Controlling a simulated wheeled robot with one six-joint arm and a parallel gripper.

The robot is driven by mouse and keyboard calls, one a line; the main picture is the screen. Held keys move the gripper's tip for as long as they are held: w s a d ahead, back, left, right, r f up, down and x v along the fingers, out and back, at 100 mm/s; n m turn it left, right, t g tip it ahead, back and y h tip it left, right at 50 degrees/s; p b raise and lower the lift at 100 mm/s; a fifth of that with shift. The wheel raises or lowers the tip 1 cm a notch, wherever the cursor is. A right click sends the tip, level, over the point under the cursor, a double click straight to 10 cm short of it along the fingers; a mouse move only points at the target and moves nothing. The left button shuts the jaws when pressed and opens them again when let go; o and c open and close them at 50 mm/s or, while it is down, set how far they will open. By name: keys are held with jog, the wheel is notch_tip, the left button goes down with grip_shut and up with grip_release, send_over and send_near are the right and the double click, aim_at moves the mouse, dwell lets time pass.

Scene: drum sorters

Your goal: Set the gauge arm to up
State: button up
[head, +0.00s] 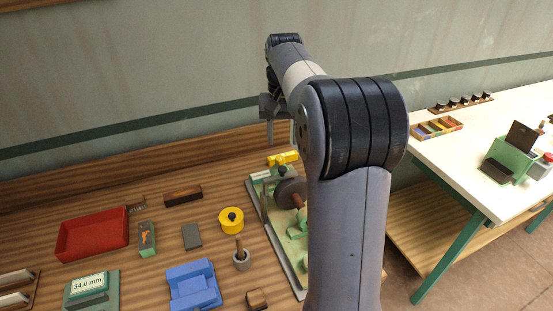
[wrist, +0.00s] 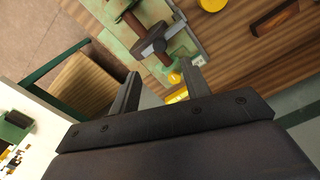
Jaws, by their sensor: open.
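A green machine bed (head: 262,215) with a dark round drum (head: 290,192) on a reddish shaft stands on the wooden bench, partly hidden behind my arm. A yellow piece (head: 283,158) lies at its far end; I cannot tell for certain whether it is the gauge arm, or its position. In the wrist view, the bed (wrist: 118,30), the dark drum (wrist: 150,42) and a yellow knob (wrist: 174,78) show beyond the fingers. My gripper (head: 271,130) is above the far end of the machine. Its fingers are apart and empty in the wrist view (wrist: 162,88).
The bench holds a red tray (head: 92,234), a yellow round piece (head: 231,220), a blue block (head: 193,286), a green display reading 34.0 mm (head: 90,288) and a dark wooden block (head: 183,195). A white table (head: 450,160) stands at the right.

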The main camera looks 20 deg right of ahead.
aim_at(282, 168)
notch_tip(282, 168, down, 10)
jog(key=shift+r+p, duration=0.25)
jog(key=shift+p, duration=0.05)
grip_shut()
dwell(0.4)
